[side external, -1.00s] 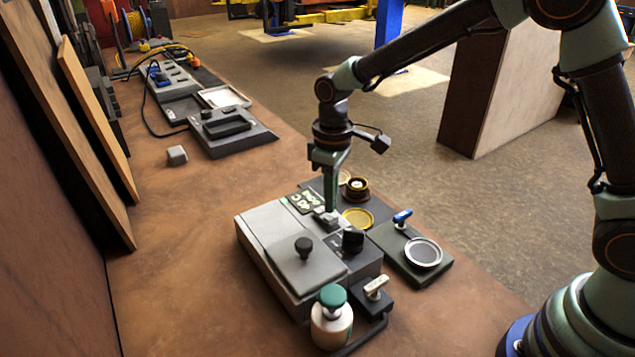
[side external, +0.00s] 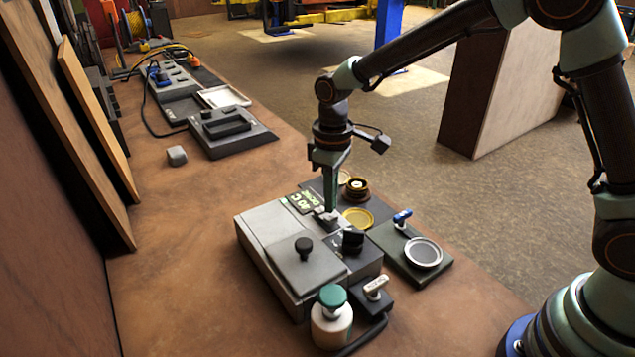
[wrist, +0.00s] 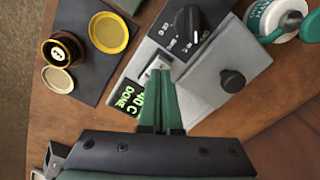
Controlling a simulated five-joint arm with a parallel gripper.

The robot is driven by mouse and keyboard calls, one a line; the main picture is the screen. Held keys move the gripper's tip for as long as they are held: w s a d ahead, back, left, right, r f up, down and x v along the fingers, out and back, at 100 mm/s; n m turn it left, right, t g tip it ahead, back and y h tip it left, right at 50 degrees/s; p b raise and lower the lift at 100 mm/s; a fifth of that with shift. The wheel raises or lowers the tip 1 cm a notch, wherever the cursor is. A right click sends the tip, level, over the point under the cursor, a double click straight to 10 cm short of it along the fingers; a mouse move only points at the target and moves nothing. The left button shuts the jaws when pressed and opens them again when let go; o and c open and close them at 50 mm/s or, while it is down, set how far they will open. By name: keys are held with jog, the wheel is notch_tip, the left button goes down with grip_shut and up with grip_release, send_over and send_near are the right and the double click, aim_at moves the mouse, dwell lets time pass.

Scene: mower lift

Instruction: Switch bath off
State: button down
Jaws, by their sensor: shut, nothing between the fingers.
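The bath (side external: 285,235) is a grey box on the bench with a flat lid and a black lid knob (side external: 304,247). Its display (side external: 301,201) is lit green, and in the wrist view the display (wrist: 130,98) reads 40 C DONE. A black dial (side external: 353,241) sits on its control face, and the dial shows in the wrist view (wrist: 187,24). A small light grey switch (wrist: 157,66) lies between display and dial. My gripper (side external: 330,208) is shut and empty, pointing down with its tips (wrist: 160,76) at the switch. They partly hide it; I cannot tell whether they touch or its setting.
A white bottle with a green cap (side external: 332,318) and a lever-topped black box (side external: 374,295) stand at the bath's front. A dark plate with a round dish (side external: 424,253) lies to the right. Yellow dish (side external: 358,217) sits behind. The bench left of the bath is clear.

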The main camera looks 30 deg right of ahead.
aim_at(331, 216)
jog(key=shift+f, duration=1)
dwell(0.7)
jog(key=shift+r, duration=3.5)
jog(key=s+d+r+m+t, duration=0.2)
jog(key=s+d+r+m, duration=0.1)
jog(key=s+d, duration=0.3)
jog(key=s+d+r+m+t, duration=0.3)
jog(key=s+d+r, duration=0.3)
jog(key=s, duration=0.2)
jog(key=shift+s+r+t, duration=0.25)
jog(key=shift+t, duration=0.05)
jog(key=shift+d, duration=0.1)
